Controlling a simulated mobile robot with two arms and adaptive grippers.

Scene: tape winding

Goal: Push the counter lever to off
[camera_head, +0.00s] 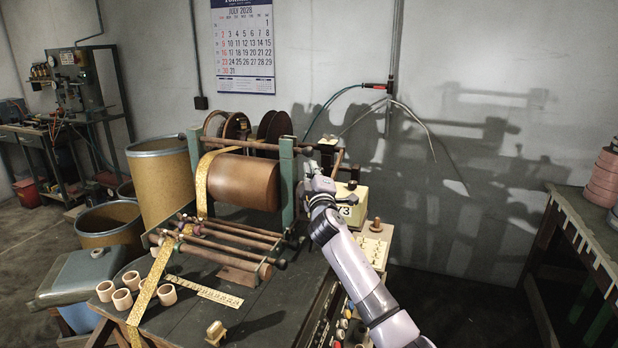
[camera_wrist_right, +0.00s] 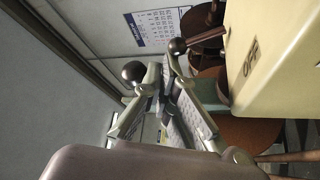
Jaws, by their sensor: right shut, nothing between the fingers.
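The counter is a cream box (camera_head: 350,211) with a digit on its front, at the right end of the winding bench in the head view. In the right wrist view its cream side (camera_wrist_right: 285,60) fills the upper right and carries the word OFF. Two dark ball knobs show there: one (camera_wrist_right: 133,72) left of my fingers, one (camera_wrist_right: 178,46) just beyond their tips. I cannot tell which belongs to the lever. My right gripper (camera_head: 312,172) is shut and empty, beside the counter's left side; it also shows in the wrist view (camera_wrist_right: 164,85). My left gripper is out of view.
A brown drum (camera_head: 244,183) in a green frame stands left of the gripper, with a yellow measuring tape (camera_head: 203,180) running over it. Wooden rollers (camera_head: 225,240) lie in front. Several small cups (camera_head: 122,299) stand on the bench. A calendar (camera_head: 242,50) hangs behind.

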